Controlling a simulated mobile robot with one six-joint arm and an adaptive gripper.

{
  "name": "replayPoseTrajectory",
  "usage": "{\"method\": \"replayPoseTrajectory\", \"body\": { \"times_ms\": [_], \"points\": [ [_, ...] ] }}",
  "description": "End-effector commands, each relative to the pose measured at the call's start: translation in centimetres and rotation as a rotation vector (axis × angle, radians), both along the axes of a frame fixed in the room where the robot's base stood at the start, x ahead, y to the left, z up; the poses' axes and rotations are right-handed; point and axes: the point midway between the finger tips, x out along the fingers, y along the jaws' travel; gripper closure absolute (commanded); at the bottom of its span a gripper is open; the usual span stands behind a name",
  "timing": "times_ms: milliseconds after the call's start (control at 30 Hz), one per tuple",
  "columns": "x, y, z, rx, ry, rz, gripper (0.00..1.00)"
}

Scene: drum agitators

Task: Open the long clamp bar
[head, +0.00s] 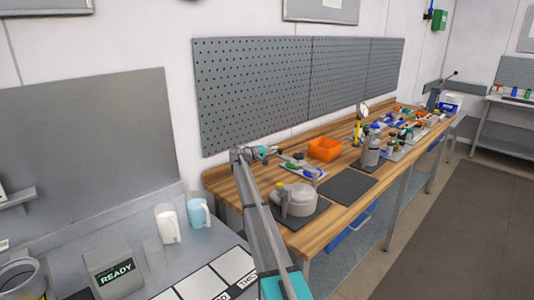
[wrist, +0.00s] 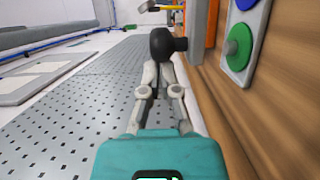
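In the wrist view, a black round knob with a short collar on its right (wrist: 165,44) sits right at the tips of my gripper (wrist: 158,72). The fingers are close together, with only a thin gap between them. I cannot tell whether the tips touch the knob; they are partly hidden at it. In the head view, my gripper (head: 264,151) reaches over the back left of the wooden bench, pointing right. I cannot make out the long clamp bar itself in either view; the knob may be part of it.
A grey panel with green and blue knobs (head: 303,168) lies just right of my gripper; its green knob (wrist: 238,45) shows in the wrist view. An orange bin (head: 324,149), a grey lidded pot (head: 299,200) and a pegboard (head: 255,90) are close. A dark mat (head: 347,187) is clear.

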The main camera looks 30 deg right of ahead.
Motion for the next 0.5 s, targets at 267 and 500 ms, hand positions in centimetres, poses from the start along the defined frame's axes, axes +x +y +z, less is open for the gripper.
{"method": "replayPoseTrajectory", "body": {
  "times_ms": [267, 500],
  "points": [
    [-1.6, -0.5, -0.3, 0.009, -0.002, -0.034, 1.0],
    [-1.2, 0.8, -0.4, 0.007, 0.0, -0.026, 1.0]
  ]
}}
